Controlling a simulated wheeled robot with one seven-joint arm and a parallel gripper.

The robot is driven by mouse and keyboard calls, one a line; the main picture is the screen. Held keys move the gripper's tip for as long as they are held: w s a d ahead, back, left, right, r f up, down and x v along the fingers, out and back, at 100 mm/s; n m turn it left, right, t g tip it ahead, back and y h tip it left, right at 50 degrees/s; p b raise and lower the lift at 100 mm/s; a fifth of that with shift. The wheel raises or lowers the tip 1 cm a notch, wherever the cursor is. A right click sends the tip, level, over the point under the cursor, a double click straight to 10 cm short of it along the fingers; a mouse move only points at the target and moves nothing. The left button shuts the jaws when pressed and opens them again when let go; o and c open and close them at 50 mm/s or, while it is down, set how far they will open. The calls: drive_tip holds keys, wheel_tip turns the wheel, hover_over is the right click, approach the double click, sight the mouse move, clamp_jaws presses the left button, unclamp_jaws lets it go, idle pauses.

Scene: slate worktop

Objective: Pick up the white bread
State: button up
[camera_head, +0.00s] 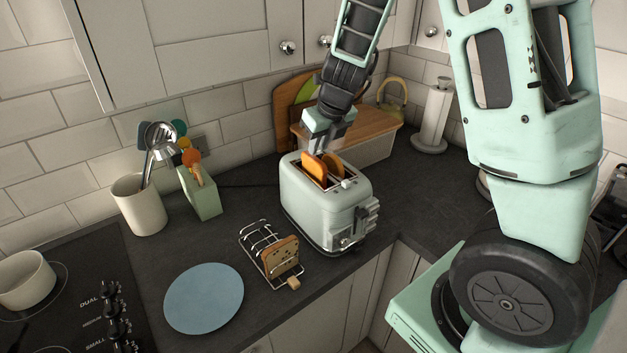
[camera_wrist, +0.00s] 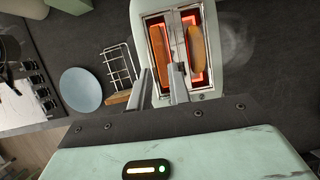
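Two browned bread slices stand in the slots of a pale green toaster (camera_head: 318,205). In the head view, one slice (camera_head: 314,169) is nearer the left and the other (camera_head: 334,165) is beside it. The wrist view shows a long slice (camera_wrist: 170,52) in the left slot and an oval slice (camera_wrist: 197,48) in the right slot. I cannot tell which is the white bread. My gripper (camera_wrist: 160,72) is open, its two fingers apart above the toaster by the left slot. It points down over the slices in the head view (camera_head: 319,148). No bread is clearly between the fingers.
The slots glow red. A wire rack (camera_head: 258,240) with a seeded slice (camera_head: 281,257) stands left of the toaster, near a blue plate (camera_head: 204,298). A wooden-lidded bin (camera_head: 372,150) stands behind. A utensil crock (camera_head: 140,205) and green holder (camera_head: 202,197) are at left.

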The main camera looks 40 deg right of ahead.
sight(315, 158)
drive_tip(key=shift+b+x, duration=0.75)
drive_tip(key=shift+x, duration=2.9)
drive_tip(key=shift+f, duration=0.25)
clamp_jaws()
